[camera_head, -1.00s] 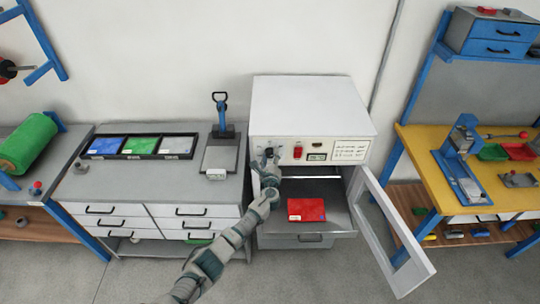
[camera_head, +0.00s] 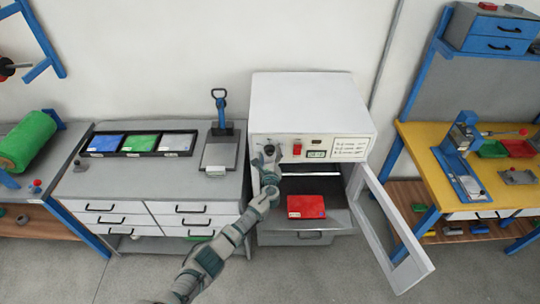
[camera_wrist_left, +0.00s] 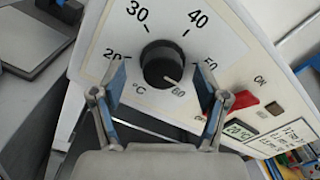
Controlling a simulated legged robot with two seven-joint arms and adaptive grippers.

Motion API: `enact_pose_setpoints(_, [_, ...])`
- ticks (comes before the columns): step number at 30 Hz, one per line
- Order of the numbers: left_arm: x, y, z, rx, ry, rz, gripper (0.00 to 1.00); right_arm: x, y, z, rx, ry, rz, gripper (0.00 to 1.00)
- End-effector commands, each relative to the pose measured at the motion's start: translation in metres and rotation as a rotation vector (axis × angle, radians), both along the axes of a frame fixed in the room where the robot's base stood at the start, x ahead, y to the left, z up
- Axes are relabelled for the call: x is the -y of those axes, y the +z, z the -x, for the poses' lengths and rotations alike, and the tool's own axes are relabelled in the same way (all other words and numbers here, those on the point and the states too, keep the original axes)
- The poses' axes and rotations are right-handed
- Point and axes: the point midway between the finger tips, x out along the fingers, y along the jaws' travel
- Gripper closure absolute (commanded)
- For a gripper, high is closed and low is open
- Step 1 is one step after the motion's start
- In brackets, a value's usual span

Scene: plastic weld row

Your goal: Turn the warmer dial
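The white warmer (camera_head: 310,105) stands against the wall with its door open. Its black dial (camera_wrist_left: 162,66) shows in the left wrist view, ringed by numbers from 20 to 60, with its white pointer toward 60. The red switch (camera_wrist_left: 245,100) and the display (camera_wrist_left: 238,130), which seems to read 20 °C, are right of the dial. My right gripper is not in view.
The open glazed door (camera_head: 395,235) swings out to the right. A red slab (camera_head: 306,206) lies on the shelf in the warmer's opening. A grey bench (camera_head: 75,185) with drawers and coloured sheets stands left, and a yellow bench (camera_head: 415,150) right.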

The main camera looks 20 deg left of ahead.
Motion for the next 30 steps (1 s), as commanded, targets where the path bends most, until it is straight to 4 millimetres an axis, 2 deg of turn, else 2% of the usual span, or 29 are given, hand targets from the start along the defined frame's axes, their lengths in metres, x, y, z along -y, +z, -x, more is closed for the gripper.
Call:
enact_pose_setpoints(8, [0.002,0.001,0.009,0.003,0.0,0.001,0.26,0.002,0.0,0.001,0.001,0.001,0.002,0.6])
enact_pose_setpoints(11, [0.006,0.0,0.022,0.002,-0.001,0.001,0.26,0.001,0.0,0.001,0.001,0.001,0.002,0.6])
enact_pose_setpoints(21, [0.026,-0.001,0.089,-0.001,-0.001,0.001,0.26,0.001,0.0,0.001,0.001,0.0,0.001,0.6])
enact_pose_setpoints(25, [0.031,-0.002,0.105,-0.002,-0.001,0.0,0.26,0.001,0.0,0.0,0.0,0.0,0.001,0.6])
enact_pose_setpoints(30, [0.033,-0.002,0.113,-0.002,0.0,0.0,0.26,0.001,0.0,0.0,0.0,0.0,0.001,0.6])
